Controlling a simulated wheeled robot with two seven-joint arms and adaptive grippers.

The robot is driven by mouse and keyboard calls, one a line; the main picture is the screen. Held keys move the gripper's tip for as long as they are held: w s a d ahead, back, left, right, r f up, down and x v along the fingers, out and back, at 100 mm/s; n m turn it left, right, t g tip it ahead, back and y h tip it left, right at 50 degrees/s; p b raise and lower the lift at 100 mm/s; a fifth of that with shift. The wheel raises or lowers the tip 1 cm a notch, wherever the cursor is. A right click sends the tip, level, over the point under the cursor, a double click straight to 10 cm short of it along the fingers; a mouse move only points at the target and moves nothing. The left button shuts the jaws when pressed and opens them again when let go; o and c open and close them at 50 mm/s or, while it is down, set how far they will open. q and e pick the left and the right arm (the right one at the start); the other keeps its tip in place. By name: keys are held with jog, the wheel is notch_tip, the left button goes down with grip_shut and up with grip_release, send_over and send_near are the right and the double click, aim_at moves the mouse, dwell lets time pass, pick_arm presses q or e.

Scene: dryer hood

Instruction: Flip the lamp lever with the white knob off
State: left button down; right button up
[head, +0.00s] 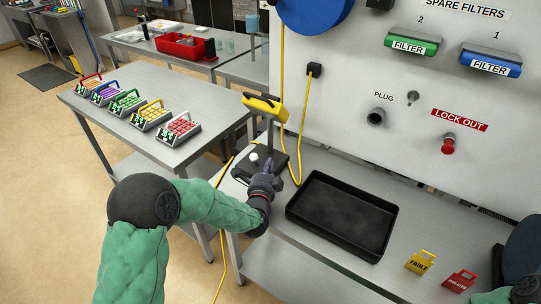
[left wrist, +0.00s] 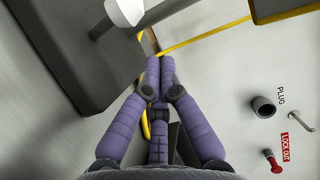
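The white knob (head: 253,157) stands on the dark lamp base (head: 241,171) on the metal bench. A post rises from the base to a yellow lamp head (head: 262,104). In the left wrist view the white knob (left wrist: 124,10) is at the top edge, on a dark stem above the base (left wrist: 60,50). My left gripper (head: 270,167) is just right of the knob in the head view. In the left wrist view its purple fingers (left wrist: 160,62) come together at the tips with nothing between them, apart from the knob.
A black tray (head: 343,213) lies right of the lamp. A yellow cable (head: 283,110) hangs along the panel and bench. The panel bears a plug socket (head: 376,116) and a red lock-out button (head: 448,144). Yellow (head: 420,262) and red (head: 460,281) tags lie at the bench front.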

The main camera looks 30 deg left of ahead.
pick_arm(q)
jog(key=s, duration=0.1)
jog(key=s+d+f, duration=0.2)
jog(key=s, duration=0.1)
jog(key=shift+d+f, duration=0.1)
jog(key=shift+f, duration=0.1)
jog(key=shift+s, duration=0.1)
dwell(0.4)
